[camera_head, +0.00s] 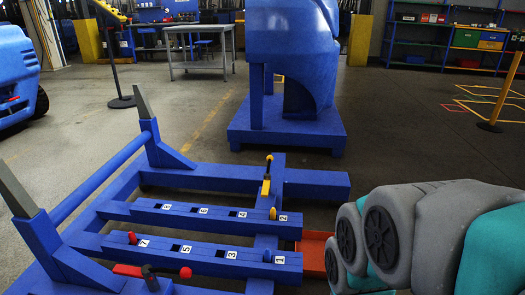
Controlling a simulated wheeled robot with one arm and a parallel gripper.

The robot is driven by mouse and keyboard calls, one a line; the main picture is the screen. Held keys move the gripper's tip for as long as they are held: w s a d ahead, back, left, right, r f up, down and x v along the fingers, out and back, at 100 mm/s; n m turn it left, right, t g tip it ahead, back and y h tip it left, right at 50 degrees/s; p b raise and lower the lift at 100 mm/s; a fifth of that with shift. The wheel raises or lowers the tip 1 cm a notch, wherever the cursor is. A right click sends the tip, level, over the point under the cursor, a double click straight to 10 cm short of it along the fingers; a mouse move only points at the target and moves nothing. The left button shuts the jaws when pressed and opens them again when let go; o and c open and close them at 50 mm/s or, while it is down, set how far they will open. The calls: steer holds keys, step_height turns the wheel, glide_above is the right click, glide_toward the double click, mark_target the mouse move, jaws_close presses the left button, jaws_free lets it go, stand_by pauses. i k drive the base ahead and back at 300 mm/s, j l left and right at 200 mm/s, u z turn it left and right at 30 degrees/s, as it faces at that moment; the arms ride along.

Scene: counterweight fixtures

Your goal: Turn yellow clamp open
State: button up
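The yellow clamp (266,186) stands on the blue fixture frame (215,176), right of the middle of the picture. Its handle looks upright, with a dark part near the top; I cannot tell from here whether it is open or closed. A small yellow peg (273,213) sits in front of it by label 2. My grey and teal arm fills the lower right, apart from the clamp in the picture. My gripper is not in view.
A red-handled clamp (148,273) sits at the lower left. A red surface (313,252) shows beside my arm. A large blue machine (291,60) stands behind. Floor at right is mostly open, with a post (503,90).

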mark_target(266, 190)
steer(key=l+u, duration=0.15)
steer(key=l, duration=1.1)
steer(key=k+l+u, duration=0.1)
steer(key=l, duration=1.2)
steer(key=i+l+u, duration=0.1)
steer(key=i+l, duration=0.35)
steer(key=l, duration=0.25)
steer(key=i+l+u, duration=0.15)
steer(key=l, duration=0.2)
steer(key=i+l, duration=0.25)
steer(key=l, duration=0.15)
steer(key=i+l+u, duration=0.15)
steer(key=l, duration=0.25)
steer(key=i+l, duration=0.2)
steer(key=l, duration=0.2)
steer(key=i+u, duration=0.1)
steer(key=i, duration=0.5)
steer(key=i+l+u, duration=0.15)
steer(key=i, duration=0.45)
